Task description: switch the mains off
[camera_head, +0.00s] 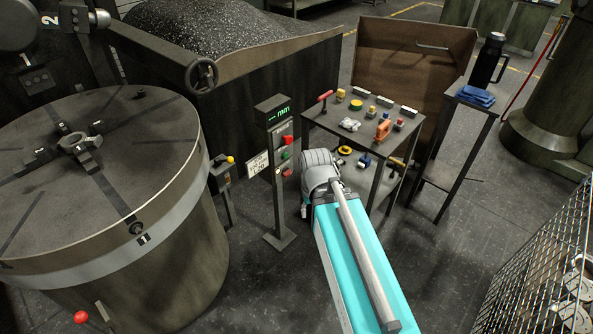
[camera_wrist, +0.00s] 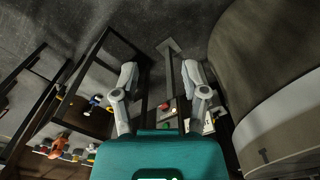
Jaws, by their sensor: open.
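A dark control pedestal (camera_head: 278,190) stands on the floor between the big round machine table and the tool table. Its top carries a lit green display (camera_head: 279,116). Below it are a red control (camera_head: 288,139), a green button (camera_head: 285,155) and a lower red control (camera_head: 287,172). I cannot tell which is the mains switch. My gripper (camera_wrist: 160,75) is open and empty in the wrist view. The pedestal's red control (camera_wrist: 163,106) shows between and below its fingers, apart from them. In the head view my wrist is right of the pedestal and the fingertips are mostly hidden.
The round machine table (camera_head: 150,225) stands left, with a yellow-topped lever post (camera_head: 223,185) beside it. The tool table (camera_head: 340,128) is close behind my wrist. A white sign (camera_head: 257,164) hangs left of the pedestal. A wire cage (camera_head: 545,265) stands right. Floor in front is open.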

